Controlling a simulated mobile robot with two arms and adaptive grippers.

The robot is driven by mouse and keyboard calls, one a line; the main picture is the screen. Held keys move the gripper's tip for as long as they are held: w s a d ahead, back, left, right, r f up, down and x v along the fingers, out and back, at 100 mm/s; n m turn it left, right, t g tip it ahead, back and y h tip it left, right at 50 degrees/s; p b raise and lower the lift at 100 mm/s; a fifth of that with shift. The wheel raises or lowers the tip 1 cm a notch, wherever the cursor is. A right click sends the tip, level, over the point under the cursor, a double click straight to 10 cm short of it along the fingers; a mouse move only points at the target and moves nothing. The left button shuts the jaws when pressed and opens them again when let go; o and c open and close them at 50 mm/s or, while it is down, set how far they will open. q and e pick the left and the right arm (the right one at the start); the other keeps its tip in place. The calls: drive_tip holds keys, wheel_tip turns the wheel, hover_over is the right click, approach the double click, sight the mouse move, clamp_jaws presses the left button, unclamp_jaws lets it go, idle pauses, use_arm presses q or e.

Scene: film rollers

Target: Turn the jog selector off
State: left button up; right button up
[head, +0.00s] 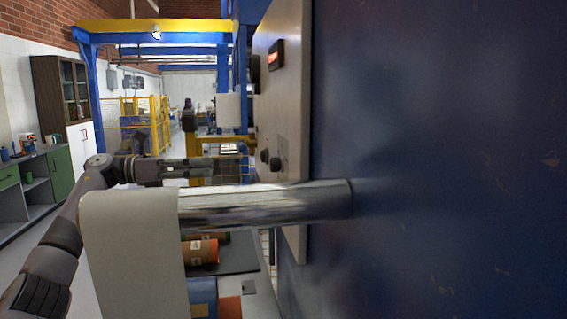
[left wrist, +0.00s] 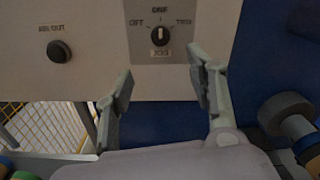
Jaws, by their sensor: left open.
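The jog selector (left wrist: 159,36) is a round black knob on a grey plate marked OFF, a middle position and a right position, with JOG below. Its white pointer mark stands about upright, at the middle position. In the head view the selector (head: 275,164) is a small dark knob low on the beige panel. My left gripper (head: 205,168) points at the panel and stands off to its left, apart from it. In the left wrist view its fingers (left wrist: 160,84) are spread and empty, just below the selector and not touching it. My right gripper is not in view.
The control panel (head: 283,95) has a red display (head: 276,56) and a black push button (left wrist: 60,51) left of the selector. A shiny metal roller (head: 270,203) with a white roll (head: 130,240) juts out in front, below the left gripper. A blue wall fills the right.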

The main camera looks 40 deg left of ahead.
sight(274, 165)
use_arm(q)
drive_tip(key=p+x, duration=0.6)
drive_tip(key=x, duration=1)
drive_tip(key=shift+w+f, duration=0.1)
drive_tip(key=shift+c, duration=0.3)
drive_tip(key=c, duration=1.1)
